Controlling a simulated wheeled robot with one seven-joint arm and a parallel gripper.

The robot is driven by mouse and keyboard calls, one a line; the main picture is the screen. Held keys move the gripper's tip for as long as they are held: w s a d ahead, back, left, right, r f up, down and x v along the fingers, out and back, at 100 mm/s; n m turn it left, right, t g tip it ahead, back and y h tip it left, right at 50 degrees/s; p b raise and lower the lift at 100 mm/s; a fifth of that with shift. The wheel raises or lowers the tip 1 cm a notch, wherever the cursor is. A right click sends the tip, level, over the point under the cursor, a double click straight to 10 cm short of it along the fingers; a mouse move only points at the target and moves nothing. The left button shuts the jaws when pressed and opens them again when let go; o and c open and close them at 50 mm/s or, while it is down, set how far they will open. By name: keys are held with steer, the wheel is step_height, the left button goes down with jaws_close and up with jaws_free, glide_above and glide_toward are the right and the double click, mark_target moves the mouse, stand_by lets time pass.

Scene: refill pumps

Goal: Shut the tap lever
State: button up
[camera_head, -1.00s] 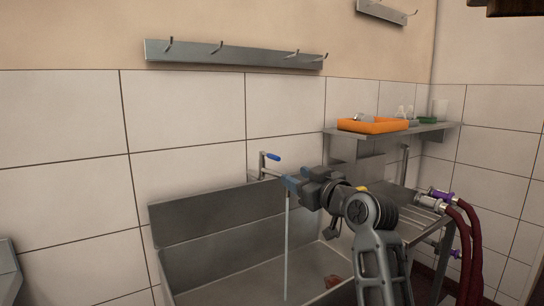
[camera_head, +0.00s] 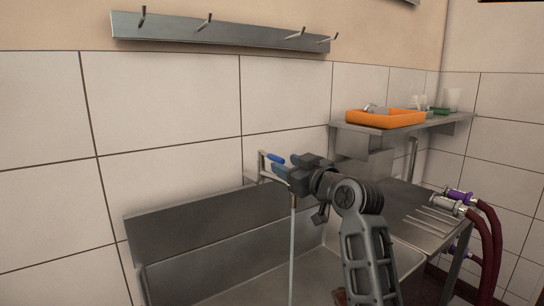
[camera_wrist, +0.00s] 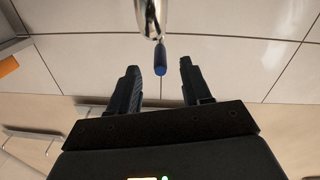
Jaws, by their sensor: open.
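The tap lever has a blue handle (camera_head: 276,158) on a grey metal tap by the wall above the sink. The blue handle also shows in the wrist view (camera_wrist: 160,57), pointing into the gap between my fingers, nearer the left finger there. My gripper (camera_wrist: 160,67) is open, with one finger on each side of the handle and no clear contact. In the head view my gripper (camera_head: 280,171) is just below and right of the handle and hides part of the tap. A thin stream of water (camera_head: 292,245) falls into the sink.
The metal sink (camera_head: 165,232) has a raised back panel. A wall shelf (camera_head: 440,124) at right holds an orange tray (camera_head: 385,118). Dark red hoses (camera_head: 490,235) hang beside the worktop at right. A hook rail (camera_head: 225,34) is high on the wall.

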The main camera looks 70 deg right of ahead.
mark_target(274, 158)
steer(key=p+x, duration=0.1)
steer(key=x, duration=0.6)
jaws_close()
stand_by(0.4)
